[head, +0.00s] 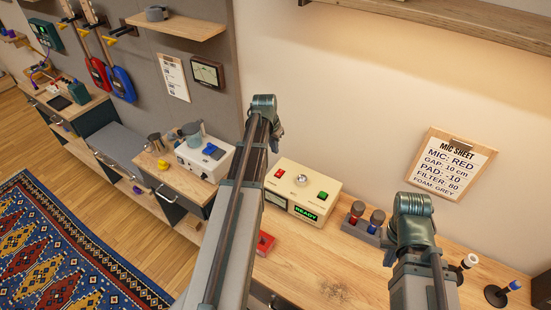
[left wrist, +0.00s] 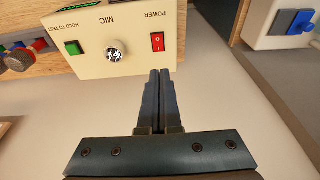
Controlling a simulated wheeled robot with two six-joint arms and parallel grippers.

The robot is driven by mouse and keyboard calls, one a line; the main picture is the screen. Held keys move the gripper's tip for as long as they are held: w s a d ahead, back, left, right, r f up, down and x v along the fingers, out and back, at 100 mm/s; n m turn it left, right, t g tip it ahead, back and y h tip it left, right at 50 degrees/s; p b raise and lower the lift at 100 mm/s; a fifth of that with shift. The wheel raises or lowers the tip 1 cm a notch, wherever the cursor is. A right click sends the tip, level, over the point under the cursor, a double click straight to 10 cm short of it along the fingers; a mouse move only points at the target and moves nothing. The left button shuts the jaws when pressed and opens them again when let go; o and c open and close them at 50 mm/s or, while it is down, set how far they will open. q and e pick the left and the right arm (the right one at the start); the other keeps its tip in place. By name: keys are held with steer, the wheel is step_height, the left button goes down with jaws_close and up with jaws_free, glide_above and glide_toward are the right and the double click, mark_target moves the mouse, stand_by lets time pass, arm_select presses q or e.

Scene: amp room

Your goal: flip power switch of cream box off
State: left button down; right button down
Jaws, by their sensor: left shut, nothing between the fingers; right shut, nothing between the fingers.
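The cream box (head: 278,196) stands on the wooden bench in the head view, with a lit green READY display on its front. Its red power switch (head: 279,173) is at the left of its top. In the left wrist view the cream box (left wrist: 135,63) appears upside down, and the red power switch (left wrist: 157,41) shows white marks under POWER. I cannot tell which half is pressed in. My left gripper (left wrist: 159,73) is shut and empty, its tips just below the switch in the picture, seemingly apart from it.
The box also bears a silver knob (head: 302,180) and a green button (head: 322,195). A rack of microphones (head: 361,230) stands to its right, a red object (head: 265,243) in front. A white box (head: 201,160) with a blue switch is on the left cabinet.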

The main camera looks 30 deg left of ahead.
mark_target(278, 174)
arm_select(q)
steer(key=b+x, duration=0.8)
steer(key=s+b+x, duration=0.1)
steer(key=b+x, duration=0.3)
steer(key=x, duration=0.1)
steer(key=shift+s+f, duration=0.1)
steer(key=shift+f+b, duration=0.35)
steer(key=shift+b, duration=0.2)
steer(key=shift+s+f+b, duration=0.2)
steer(key=shift+f+b, duration=0.25)
steer(key=shift+r, duration=0.25)
steer(key=shift+w, duration=0.1)
steer(key=shift+p, duration=0.3)
steer(key=shift+w+r, duration=0.3)
steer(key=shift+w, duration=0.4)
